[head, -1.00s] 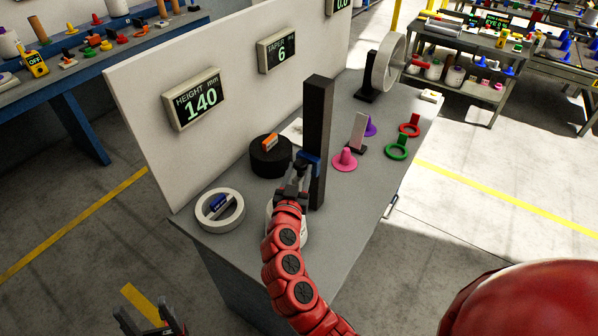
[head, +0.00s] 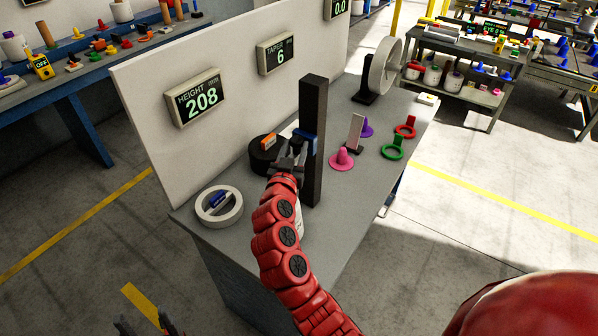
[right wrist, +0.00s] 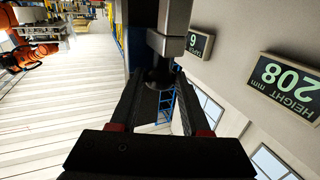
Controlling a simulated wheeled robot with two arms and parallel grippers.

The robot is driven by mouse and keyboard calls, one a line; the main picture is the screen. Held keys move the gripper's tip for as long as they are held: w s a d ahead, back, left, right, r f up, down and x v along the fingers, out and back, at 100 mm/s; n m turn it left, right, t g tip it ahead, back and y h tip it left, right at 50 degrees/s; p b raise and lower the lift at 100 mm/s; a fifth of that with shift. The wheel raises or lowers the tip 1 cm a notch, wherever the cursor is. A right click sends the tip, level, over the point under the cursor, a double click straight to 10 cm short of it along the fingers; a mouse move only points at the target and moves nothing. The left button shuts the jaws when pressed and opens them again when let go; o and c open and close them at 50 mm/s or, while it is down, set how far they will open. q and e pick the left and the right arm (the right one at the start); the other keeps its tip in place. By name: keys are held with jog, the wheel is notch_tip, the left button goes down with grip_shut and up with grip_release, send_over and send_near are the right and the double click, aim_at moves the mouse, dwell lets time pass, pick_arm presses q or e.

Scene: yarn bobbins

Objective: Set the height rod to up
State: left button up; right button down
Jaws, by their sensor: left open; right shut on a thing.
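My right gripper (head: 290,161) is shut beside the collar on a short dark part of the height rod, which is mostly hidden by the jaws. In the right wrist view, my right gripper's fingers (right wrist: 160,88) close on the dark end below a grey metal piece (right wrist: 170,30). The height display (head: 195,97) reads 208, and it also shows upside down in the right wrist view (right wrist: 287,82). My left gripper (head: 148,325) is open and empty at the bottom edge, away from the bench.
A black round block (head: 264,160) with an orange piece and a white ring (head: 219,207) with a blue piece stand left of the post. A pink cone (head: 342,160), a green ring (head: 394,150) and a red ring (head: 405,129) lie to the right. A white panel (head: 235,105) stands behind.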

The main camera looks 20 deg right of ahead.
aim_at(295, 158)
notch_tip(295, 158, up, 12)
dwell(0.3)
jog(key=shift+r, duration=0.1)
jog(key=shift+c, duration=1.9)
grip_release()
jog(key=shift+f, duration=0.2)
jog(key=b+v, duration=1.2)
jog(key=v, duration=0.5)
jog(key=shift+s+a+b, duration=0.15)
jog(key=shift+b, duration=0.2)
